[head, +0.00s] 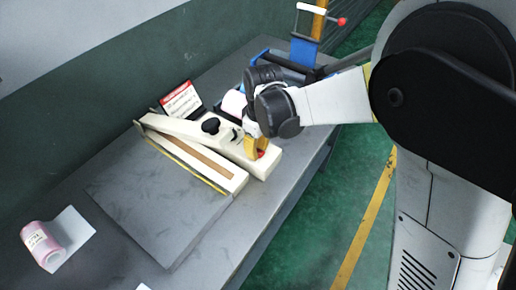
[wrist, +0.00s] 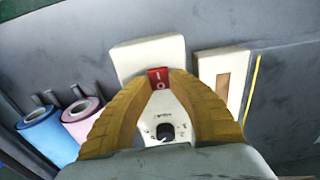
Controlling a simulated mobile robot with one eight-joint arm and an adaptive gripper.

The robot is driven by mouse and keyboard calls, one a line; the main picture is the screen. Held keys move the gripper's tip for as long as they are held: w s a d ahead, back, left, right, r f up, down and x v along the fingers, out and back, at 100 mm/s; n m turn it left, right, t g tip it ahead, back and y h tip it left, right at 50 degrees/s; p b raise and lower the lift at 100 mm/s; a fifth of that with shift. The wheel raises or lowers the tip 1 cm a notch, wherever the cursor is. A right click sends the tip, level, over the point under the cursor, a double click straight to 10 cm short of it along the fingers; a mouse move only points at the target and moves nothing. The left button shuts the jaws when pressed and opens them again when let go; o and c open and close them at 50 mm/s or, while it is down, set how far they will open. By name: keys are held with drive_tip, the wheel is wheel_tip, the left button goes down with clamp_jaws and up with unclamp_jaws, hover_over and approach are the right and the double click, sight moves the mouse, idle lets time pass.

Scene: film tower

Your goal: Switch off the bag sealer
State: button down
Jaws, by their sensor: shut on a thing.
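The bag sealer (head: 185,131) is a long cream machine with a black knob on top, lying on the grey table. Its cream body (wrist: 148,55) also shows in the wrist view. Its red rocker switch (wrist: 158,79), marked I and O, sits on the body's near end; a bit of the red switch (head: 262,154) shows in the head view. My gripper (wrist: 159,74) has its yellow fingertips closed at the two sides of the switch, shut on it. The fingertips hide the switch's sides, and I cannot tell which way the rocker is tipped.
A grey plate (head: 165,210) lies in front of the sealer. A red-and-white sign (head: 180,101) stands behind it. A pink roll (head: 42,246) lies at the table's left. A blue stand (head: 303,52) is at the far end. Blue (wrist: 42,131) and pink (wrist: 82,117) rolls show in the wrist view.

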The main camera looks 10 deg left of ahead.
sight(259, 153)
drive_tip(key=c, duration=1.2)
unclamp_jaws()
drive_tip(key=r, duration=1.2)
drive_tip(key=shift+s+d, duration=0.15)
drive_tip(key=shift+d, duration=0.2)
drive_tip(key=shift+d, duration=0.1)
drive_tip(key=s+d+r+m+t, duration=0.1)
drive_tip(key=s+d+m, duration=0.3)
drive_tip(key=d, duration=0.5)
drive_tip(key=s+d+r+m+t, duration=0.1)
drive_tip(key=s+d+m+t, duration=0.2)
drive_tip(key=d, duration=0.7)
drive_tip(key=s+d+r+m+t, duration=0.1)
drive_tip(key=s+d+m, duration=0.3)
drive_tip(key=d, duration=0.6)
drive_tip(key=shift+s+d+r+m+t+h, duration=0.1)
drive_tip(key=shift+s+r+m+t+h, duration=0.1)
drive_tip(key=shift+m+t, duration=0.35)
drive_tip(key=shift+s+r+m+t+h, duration=0.15)
drive_tip(key=shift+r+m+t+h, duration=0.1)
drive_tip(key=shift+m, duration=0.5)
